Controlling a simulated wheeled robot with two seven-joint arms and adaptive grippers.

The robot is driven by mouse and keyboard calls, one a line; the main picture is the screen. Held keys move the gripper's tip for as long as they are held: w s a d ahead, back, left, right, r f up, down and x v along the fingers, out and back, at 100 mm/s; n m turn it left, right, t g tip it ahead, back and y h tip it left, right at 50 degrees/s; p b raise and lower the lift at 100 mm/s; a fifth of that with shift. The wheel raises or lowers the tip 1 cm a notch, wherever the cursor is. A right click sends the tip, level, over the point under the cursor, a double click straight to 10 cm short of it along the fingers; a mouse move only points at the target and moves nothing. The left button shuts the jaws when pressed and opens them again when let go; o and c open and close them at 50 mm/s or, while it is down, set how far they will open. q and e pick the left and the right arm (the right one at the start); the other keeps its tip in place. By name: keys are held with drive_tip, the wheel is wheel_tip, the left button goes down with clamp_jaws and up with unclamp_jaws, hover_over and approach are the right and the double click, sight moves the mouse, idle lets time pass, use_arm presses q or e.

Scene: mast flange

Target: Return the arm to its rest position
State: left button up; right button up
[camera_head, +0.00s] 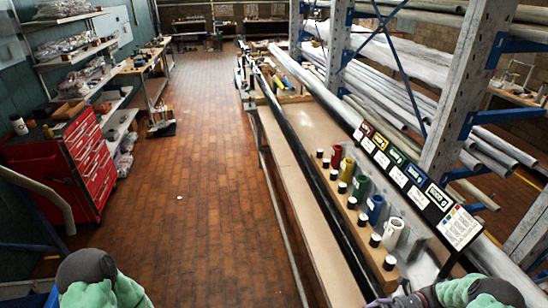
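Green and dark grey parts of my two arms (95,280) (482,292) show at the bottom edge, one at the left and one at the right. My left gripper is outside the picture. My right gripper cannot be made out; a small dark and pale shape (405,298) at the bottom edge beside the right arm is too cut off to identify. A long dark pole lies lengthwise along the bench (318,225). Right of it stand red (336,156), yellow (347,169), green (360,187), blue (374,208) and white (393,233) cylindrical parts in a row.
Small black-topped pieces (375,240) line the bench near the coloured parts. A labelled sign board (405,172) and a pipe rack post (465,90) stand at the right. A red drawer cabinet (85,160) and shelves stand left. The brick floor (205,180) between is mostly clear.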

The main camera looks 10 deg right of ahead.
drive_tip(key=s+a+f+n+t+h, duration=0.1)
drive_tip(key=s+a+f+n+h, duration=0.2)
drive_tip(key=a+f+n+h, duration=0.45)
drive_tip(key=s+a+f+n+h, duration=0.2)
drive_tip(key=a+f, duration=0.2)
drive_tip(key=a, duration=0.6)
drive_tip(key=s+a+f+n+t+h, duration=0.1)
drive_tip(key=s+a+f+n+h, duration=0.3)
drive_tip(key=a, duration=0.4)
wheel_tip(320, 180, down, 17)
drive_tip(key=w+b, duration=0.1)
drive_tip(key=b, duration=1.5)
drive_tip(key=shift+w+a+n, duration=0.15)
drive_tip(key=shift+w+n, duration=0.1)
drive_tip(key=shift+n, duration=0.2)
